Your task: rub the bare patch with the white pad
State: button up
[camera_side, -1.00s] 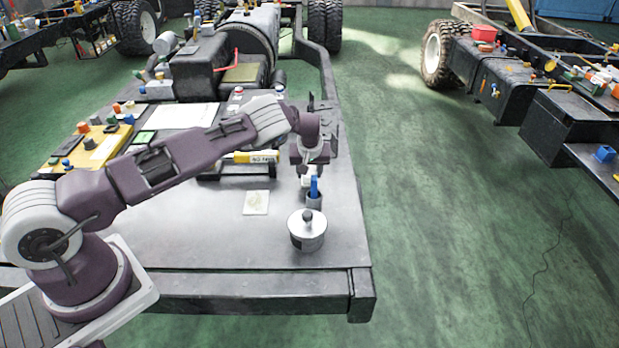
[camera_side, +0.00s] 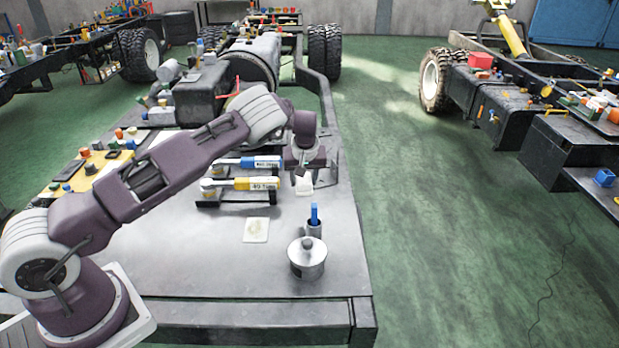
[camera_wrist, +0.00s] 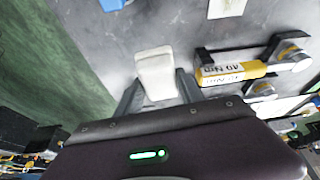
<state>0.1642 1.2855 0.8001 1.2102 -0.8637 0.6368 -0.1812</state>
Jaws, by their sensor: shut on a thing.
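My gripper (camera_side: 303,172) is shut on a white pad (camera_side: 305,185) and holds it above the grey bench, behind the small cup. In the wrist view the white pad (camera_wrist: 155,73) sticks out between the two fingers of my gripper (camera_wrist: 158,90). A pale, yellowish square patch (camera_side: 256,230) lies flat on the bench, to the left and nearer the front than my gripper. Part of the pale square (camera_wrist: 226,7) shows at the top edge of the wrist view. I cannot tell whether this square is the bare patch.
A small grey cup (camera_side: 314,230) with a blue item stands beside a lidded metal pot (camera_side: 306,258) at the front right. A yellow-handled wrench (camera_side: 250,184) and a blue-handled wrench (camera_side: 248,162) lie on a black rack to the left of my gripper. The front left bench is clear.

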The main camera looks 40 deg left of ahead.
jog(key=s+a+f+n+g+y, duration=0.1)
jog(key=s+a+n, duration=0.3)
jog(key=s, duration=0.2)
jog(key=s+a+n+g, duration=0.2)
jog(key=s+a+n, duration=0.2)
jog(key=s, duration=0.2)
send_over(254, 218)
jog(key=d, duration=0.1)
jog(key=shift+w+d+f, duration=0.1)
jog(key=shift+f, duration=1.6)
jog(key=shift+w+d+f, duration=0.1)
jog(key=shift+f, duration=1.6)
jog(key=shift+s+d+f, duration=0.15)
jog(key=shift+f, duration=0.7)
jog(key=shift+c, duration=0.5)
jog(key=shift+s+d, duration=2.65)
jog(key=shift+w+a, duration=2.7)
jog(key=shift+a, duration=0.05)
jog(key=shift+w+a+r, duration=0.1)
jog(key=shift+w+r, duration=0.05)
notch_tip(254, 218, up, 8)
